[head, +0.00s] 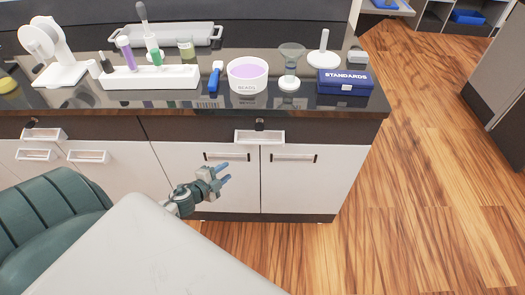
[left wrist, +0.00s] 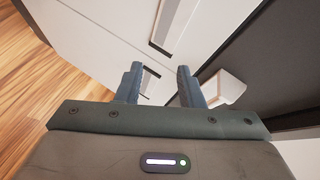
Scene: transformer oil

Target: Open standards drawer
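The counter has a dark drawer front (head: 310,133) under its top, which looks closed. A white label holder (head: 259,137) with a small dark knob above it sits on this front; its lettering is too small to read. My left gripper (head: 227,173) is open and empty, in front of the white cabinet door below and left of that holder. In the left wrist view my gripper (left wrist: 159,68) has its fingers apart, with a white block-like piece (left wrist: 229,88) beside the right finger, against the dark front (left wrist: 258,55). My right gripper is not in view.
A blue case marked STANDARDS (head: 344,82) lies on the counter's right end. A beads bowl (head: 247,76), a tube rack (head: 150,78) and a funnel (head: 291,62) stand nearby. Door handles (head: 294,157) stick out below the drawer. Wooden floor (head: 420,190) is clear at right.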

